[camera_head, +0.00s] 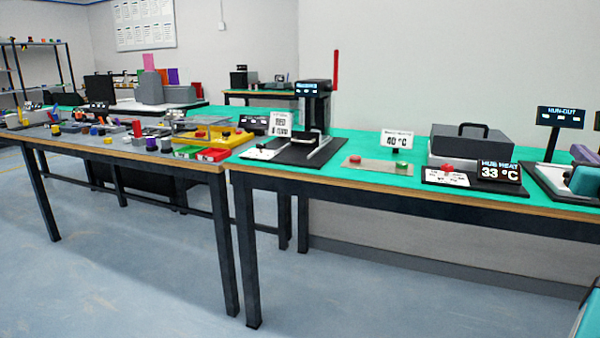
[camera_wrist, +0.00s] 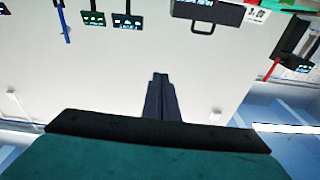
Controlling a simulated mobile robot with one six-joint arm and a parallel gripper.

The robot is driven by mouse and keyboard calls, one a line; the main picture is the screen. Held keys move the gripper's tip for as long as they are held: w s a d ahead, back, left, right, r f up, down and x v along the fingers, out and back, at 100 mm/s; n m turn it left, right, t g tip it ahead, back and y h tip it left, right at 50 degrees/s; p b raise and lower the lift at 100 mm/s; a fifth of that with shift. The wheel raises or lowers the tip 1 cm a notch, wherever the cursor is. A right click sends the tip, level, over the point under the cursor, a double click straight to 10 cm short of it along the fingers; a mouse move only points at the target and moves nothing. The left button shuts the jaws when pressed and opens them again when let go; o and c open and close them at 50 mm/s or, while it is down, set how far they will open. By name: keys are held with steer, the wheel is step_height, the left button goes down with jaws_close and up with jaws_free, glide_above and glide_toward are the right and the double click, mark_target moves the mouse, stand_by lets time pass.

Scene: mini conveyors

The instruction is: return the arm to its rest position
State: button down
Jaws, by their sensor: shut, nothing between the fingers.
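My gripper (camera_wrist: 160,78) shows in the wrist view at the middle, with its two dark fingers together and nothing between them. It points at open space, with the plain wall behind it and no object touching it. The wrist picture is tilted upside down, with bench equipment along its top edge. In the head view my gripper is not in view. Only a teal piece, which I take to be part of my own body, shows at the lower right corner there.
A long green-topped bench (camera_head: 345,180) carries a black press (camera_head: 313,105), a grey box with a handle (camera_head: 473,145) and a display reading 33 °C (camera_head: 499,171). A second bench (camera_head: 110,152) with many small parts stands left. The blue floor (camera_head: 150,270) in front is clear.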

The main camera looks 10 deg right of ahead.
steer(key=w+a+f+g+y+p, duration=0.2)
steer(key=w+a+f+y+p, duration=0.15)
steer(key=w+f, duration=0.5)
steer(key=w+a+f+g+y+p, duration=0.2)
steer(key=w+a+f+y+p, duration=0.25)
steer(key=f, duration=0.75)
steer(key=w+a+f+n+g+y+p, duration=0.1)
steer(key=w+a+f+g+p, duration=0.2)
steer(key=a+f, duration=0.65)
steer(key=w+a+f+n+g+y+p, duration=0.1)
steer(key=a+f+g+y+p, duration=0.15)
steer(key=a+f+p, duration=0.65)
steer(key=s+a+f+n+g+p, duration=0.1)
steer(key=s+a+f+g+p, duration=0.15)
steer(key=s+a+f, duration=0.45)
steer(key=s+a+f+n+g+p, duration=0.1)
steer(key=s+a+f+g, duration=0.35)
steer(key=a+f, duration=0.4)
steer(key=s+a+f+g+p, duration=0.2)
steer(key=s, duration=0.6)
steer(key=s+a+f+n+g+h+p, duration=0.1)
steer(key=s+a+f+g+p, duration=0.1)
steer(key=s, duration=0.6)
steer(key=s+a+f+n+g+h+p, duration=0.1)
steer(key=s+a+f+g+p, duration=0.1)
steer(key=s, duration=0.6)
steer(key=shift+a+f+p, duration=0.15)
steer(key=shift+f+p, duration=0.5)
steer(key=shift+p, duration=0.15)
